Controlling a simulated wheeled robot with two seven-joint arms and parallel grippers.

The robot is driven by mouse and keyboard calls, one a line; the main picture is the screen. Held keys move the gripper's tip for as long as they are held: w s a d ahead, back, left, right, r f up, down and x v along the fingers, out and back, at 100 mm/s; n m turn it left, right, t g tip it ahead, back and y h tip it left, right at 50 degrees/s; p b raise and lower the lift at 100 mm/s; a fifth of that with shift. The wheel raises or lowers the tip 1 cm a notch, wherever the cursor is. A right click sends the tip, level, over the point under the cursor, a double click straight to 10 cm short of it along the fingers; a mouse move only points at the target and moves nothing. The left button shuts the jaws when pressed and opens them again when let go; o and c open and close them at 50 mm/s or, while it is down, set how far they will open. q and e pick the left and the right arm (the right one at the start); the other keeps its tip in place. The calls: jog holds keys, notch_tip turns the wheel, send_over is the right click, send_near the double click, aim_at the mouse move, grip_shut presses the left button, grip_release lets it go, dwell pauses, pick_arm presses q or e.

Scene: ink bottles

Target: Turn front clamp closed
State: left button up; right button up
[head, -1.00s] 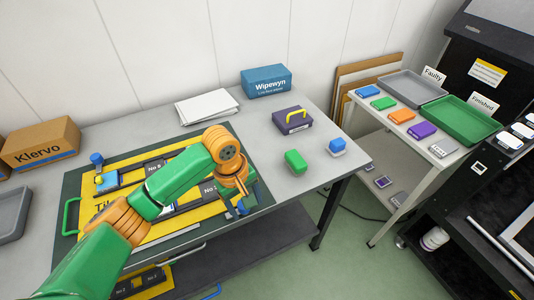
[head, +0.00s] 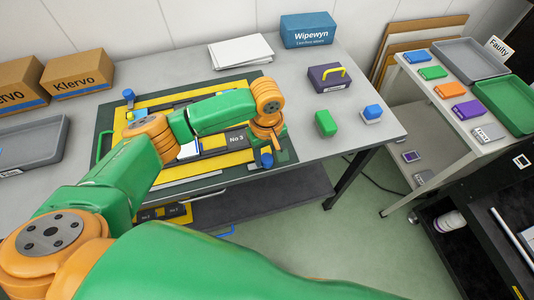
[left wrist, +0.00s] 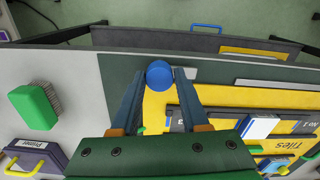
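The front clamp has a round blue knob (head: 267,160) at the front right corner of the dark green board (head: 215,184). In the left wrist view the knob (left wrist: 160,74) lies between the tips of my left gripper (left wrist: 160,72). One finger is on each side, very close to it; I cannot tell whether they touch it. In the head view my left gripper (head: 268,148) points down at that corner, its fingers partly hiding the clamp. A second blue clamp (head: 128,95) stands at the board's back left corner. My right gripper is not in view.
The table's front edge runs close below the clamp. A grey tray (head: 35,143) is at the left.

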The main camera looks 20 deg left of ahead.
pick_arm(q)
grip_shut()
jog(key=shift+r+m+p, duration=0.2)
jog(key=shift+m+p, duration=0.3)
jog(key=shift+p, duration=0.4)
jog(key=m+p, duration=0.3)
jog(key=shift+r+p, duration=0.1)
jog(key=shift+p, duration=0.25)
jog(key=m+p, duration=0.2)
jog(key=m, duration=0.1)
jog(key=m+p, duration=0.1)
jog(key=m, duration=0.1)
jog(key=shift+m, duration=0.3)
jog(key=m+p, duration=0.1)
jog(key=m, duration=0.1)
jog(key=shift+f+m, duration=0.2)
jog(key=shift+m, duration=0.2)
jog(key=shift+f+m+p, duration=0.1)
jog(key=shift+m+p, duration=0.3)
jog(key=shift+m, duration=2.3)
